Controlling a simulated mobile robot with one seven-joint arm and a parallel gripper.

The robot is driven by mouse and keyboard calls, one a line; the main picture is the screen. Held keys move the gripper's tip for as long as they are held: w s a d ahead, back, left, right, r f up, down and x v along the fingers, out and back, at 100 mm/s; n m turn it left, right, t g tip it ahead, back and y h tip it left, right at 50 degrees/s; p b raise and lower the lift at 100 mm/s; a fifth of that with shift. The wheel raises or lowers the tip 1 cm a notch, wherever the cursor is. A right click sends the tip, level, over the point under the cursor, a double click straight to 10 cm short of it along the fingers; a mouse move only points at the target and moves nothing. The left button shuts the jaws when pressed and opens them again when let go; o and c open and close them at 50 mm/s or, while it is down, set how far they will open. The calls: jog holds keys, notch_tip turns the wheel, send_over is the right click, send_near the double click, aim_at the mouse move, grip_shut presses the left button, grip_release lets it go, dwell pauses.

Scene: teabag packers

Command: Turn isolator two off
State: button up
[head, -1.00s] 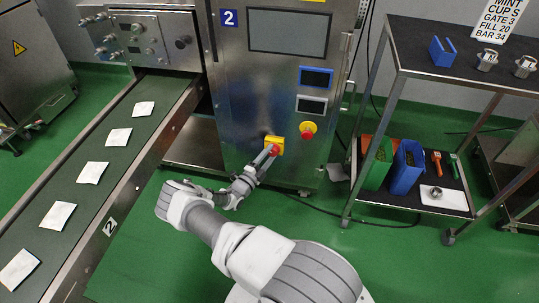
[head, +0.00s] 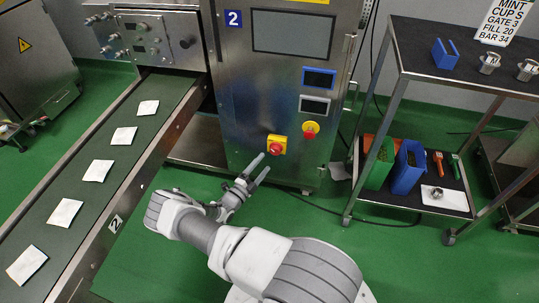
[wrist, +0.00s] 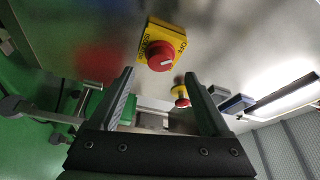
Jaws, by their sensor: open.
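The isolator (head: 277,145) is a yellow square plate with a red rotary knob, low on the front of the steel machine marked 2. In the wrist view the isolator (wrist: 161,47) shows a short white mark on its red knob and dark lettering on the yellow. I cannot tell for sure which position the mark stands at. My gripper (head: 260,172) is open and empty, in front of and below the knob, clear of it. In the wrist view my gripper's two fingers (wrist: 163,100) stand wide apart, with the knob beyond their tips.
A red round button on yellow (head: 310,130) sits right of the isolator. A conveyor (head: 110,155) with several white sachets runs at the left. A steel trolley (head: 447,73) with blue and green bins stands right.

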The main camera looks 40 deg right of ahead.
jog(key=p+v, duration=0.1)
jog(key=v, duration=0.9)
jog(key=shift+a, duration=0.3)
jog(key=shift+s, duration=0.15)
